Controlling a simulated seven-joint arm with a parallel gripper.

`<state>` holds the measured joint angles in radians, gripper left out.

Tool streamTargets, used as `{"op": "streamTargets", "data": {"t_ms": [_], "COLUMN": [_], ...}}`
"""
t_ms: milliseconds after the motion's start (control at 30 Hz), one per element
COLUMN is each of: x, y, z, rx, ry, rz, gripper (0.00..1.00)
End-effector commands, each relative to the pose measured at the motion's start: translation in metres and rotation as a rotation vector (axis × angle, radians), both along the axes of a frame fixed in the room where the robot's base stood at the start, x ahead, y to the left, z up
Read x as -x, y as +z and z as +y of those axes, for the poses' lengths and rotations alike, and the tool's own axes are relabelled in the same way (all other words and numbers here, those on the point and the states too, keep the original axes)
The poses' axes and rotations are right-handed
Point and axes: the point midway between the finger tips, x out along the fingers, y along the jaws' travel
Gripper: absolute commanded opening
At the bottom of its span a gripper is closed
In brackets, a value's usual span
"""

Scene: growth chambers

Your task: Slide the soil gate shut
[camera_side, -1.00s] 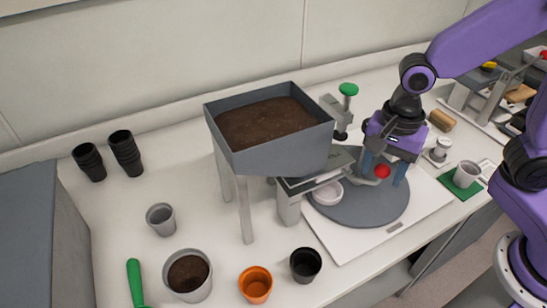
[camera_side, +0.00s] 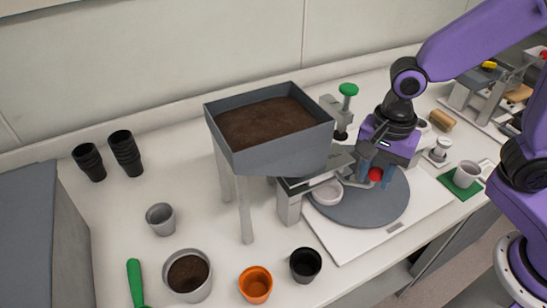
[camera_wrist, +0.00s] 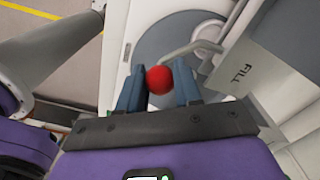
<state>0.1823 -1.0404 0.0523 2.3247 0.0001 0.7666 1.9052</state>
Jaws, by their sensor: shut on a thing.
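My gripper (camera_side: 377,175) is shut on the red knob (camera_side: 376,174) at the end of the soil gate's handle. In the wrist view the knob (camera_wrist: 159,80) sits between my two blue fingers, and a thin bent grey rod (camera_wrist: 192,47) runs by it. The grey hopper (camera_side: 285,155) holds dark soil. The grey gate parts (camera_side: 335,164) are under the hopper's right side, partly hidden by it and my gripper. I cannot tell how far the gate is open.
A white pot (camera_side: 327,192) sits on the grey turntable (camera_side: 362,212) under the gate parts. A green-topped post (camera_side: 347,90) stands behind. Orange (camera_side: 256,285) and black (camera_side: 306,265) pots stand in front.

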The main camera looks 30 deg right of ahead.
Motion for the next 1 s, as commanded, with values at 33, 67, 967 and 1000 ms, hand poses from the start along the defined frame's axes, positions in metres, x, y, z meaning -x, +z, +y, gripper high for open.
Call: {"op": "streamTargets", "data": {"t_ms": [33,67,967,1000], "x": [0.0,0.0,-0.001,0.0], "y": [0.0,0.0,0.001,0.001], "z": [0.005,0.006,0.037,0.037], "rx": [-0.002,-0.002,-0.004,-0.003], "ry": [0.002,0.002,0.0,0.0], "rz": [-0.002,-0.002,-0.002,-0.003], "gripper": [0.17,0.17,0.55,0.55]}}
